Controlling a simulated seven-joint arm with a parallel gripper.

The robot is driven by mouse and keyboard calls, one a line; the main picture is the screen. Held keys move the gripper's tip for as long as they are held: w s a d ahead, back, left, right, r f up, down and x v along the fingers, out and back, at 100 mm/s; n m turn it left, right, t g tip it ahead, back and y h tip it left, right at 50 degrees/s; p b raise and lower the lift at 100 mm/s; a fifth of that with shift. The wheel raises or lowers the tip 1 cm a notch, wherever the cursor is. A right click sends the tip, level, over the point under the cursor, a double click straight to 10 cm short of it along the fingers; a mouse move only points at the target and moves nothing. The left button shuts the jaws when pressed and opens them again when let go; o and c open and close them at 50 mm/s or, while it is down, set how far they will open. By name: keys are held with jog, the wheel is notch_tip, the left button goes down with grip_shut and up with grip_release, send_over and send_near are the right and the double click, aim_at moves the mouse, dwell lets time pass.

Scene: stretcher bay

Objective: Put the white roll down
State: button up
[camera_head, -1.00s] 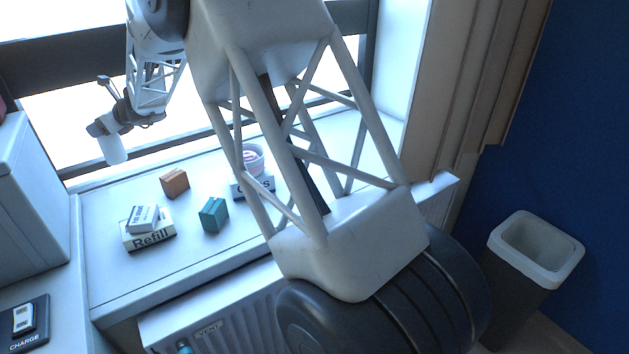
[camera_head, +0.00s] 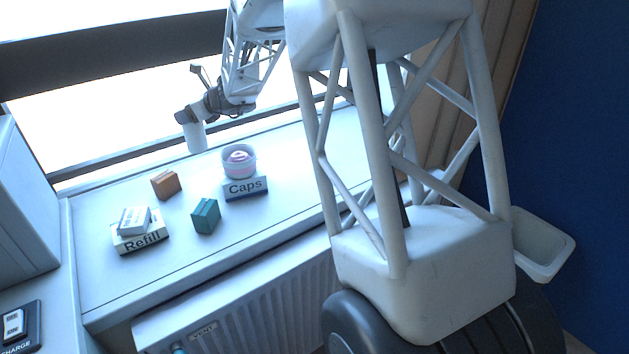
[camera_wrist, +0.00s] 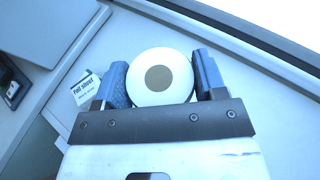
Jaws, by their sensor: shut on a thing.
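The white roll (camera_head: 197,138) is held upright in my gripper (camera_head: 188,114) in the head view, over the back part of the window sill (camera_head: 285,150). In the wrist view the roll (camera_wrist: 160,77) shows end-on, a white disc with a grey-brown centre. The two blue fingers of my gripper (camera_wrist: 160,82) are closed on its sides. The roll's lower end is close to the sill; I cannot tell whether it touches.
A radiator (camera_head: 250,300) is below. The sill's front middle is clear.

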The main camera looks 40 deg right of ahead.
jog(key=s+d+f+m+t+h, duration=0.1)
jog(key=s+d+m+h, duration=0.1)
jog(key=s+d, duration=1.2)
jog(key=s+d+f+m+t+h, duration=0.1)
jog(key=s+d, duration=1)
jog(key=s, duration=0.5)
notch_tip(320, 180, down, 9)
jog(key=shift+w+r, duration=0.1)
jog(key=w+d, duration=0.3)
jog(key=w, duration=0.4)
jog(key=w+d+f, duration=0.1)
jog(key=w+d, duration=0.3)
jog(key=w, duration=0.3)
jog(key=shift+d+f, duration=0.15)
jog(key=shift+f, duration=0.2)
jog(key=shift+f, duration=1.75)
jog(key=o, duration=1.4)
jog(key=shift+c, duration=0.2)
